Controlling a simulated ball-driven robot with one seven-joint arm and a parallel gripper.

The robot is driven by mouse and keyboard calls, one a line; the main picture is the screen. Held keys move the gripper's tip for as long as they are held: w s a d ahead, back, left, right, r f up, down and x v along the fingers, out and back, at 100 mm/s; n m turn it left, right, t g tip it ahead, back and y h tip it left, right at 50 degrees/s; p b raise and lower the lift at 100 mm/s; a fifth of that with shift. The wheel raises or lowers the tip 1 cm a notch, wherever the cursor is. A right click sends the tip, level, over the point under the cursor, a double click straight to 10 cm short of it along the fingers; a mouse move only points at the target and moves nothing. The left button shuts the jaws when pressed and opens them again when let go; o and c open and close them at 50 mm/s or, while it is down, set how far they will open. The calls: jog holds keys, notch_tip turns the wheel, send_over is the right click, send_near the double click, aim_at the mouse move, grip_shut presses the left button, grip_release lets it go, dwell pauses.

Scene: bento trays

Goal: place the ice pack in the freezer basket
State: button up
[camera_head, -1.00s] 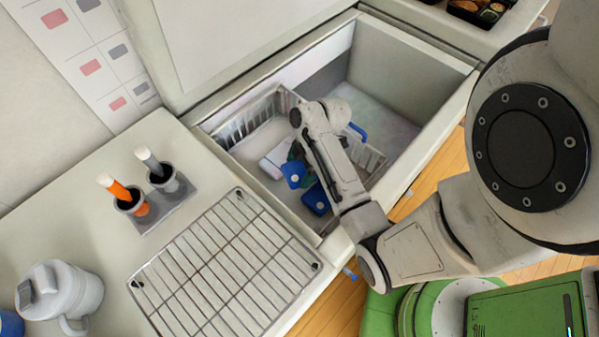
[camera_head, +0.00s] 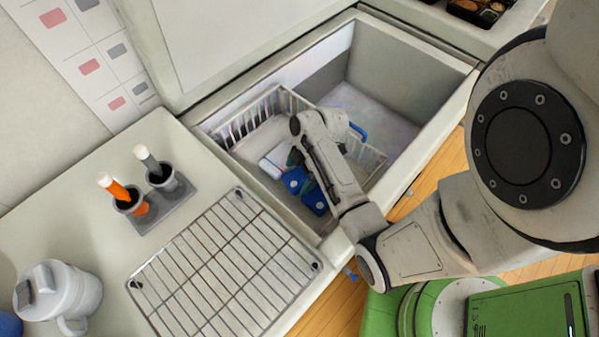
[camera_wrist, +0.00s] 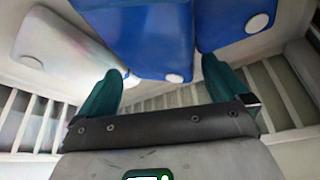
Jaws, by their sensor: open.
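Two blue ice packs with white caps lie side by side in the white wire freezer basket (camera_head: 240,122). One blue pack (camera_head: 295,180) is nearer the white pack, and the other blue pack (camera_head: 314,199) is to its right. In the wrist view, one blue pack (camera_wrist: 145,35) lies ahead of my gripper (camera_wrist: 160,68), and the second blue pack (camera_wrist: 232,20) is beyond the right finger. My gripper's teal fingers are apart, low inside the basket. I cannot tell whether they touch a pack. My arm hides part of the basket in the head view.
A white pack (camera_head: 277,160) lies left of the blue ones, also in the wrist view (camera_wrist: 60,50). The chest's right compartment (camera_head: 385,110) looks empty. A wire rack (camera_head: 222,262), holders with an orange and a grey handle (camera_head: 150,190), and a white jug (camera_head: 62,292) stand left.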

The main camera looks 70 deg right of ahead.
jog(key=v, duration=1.2)
jog(key=shift+p, duration=0.3)
jog(key=shift+r, duration=0.2)
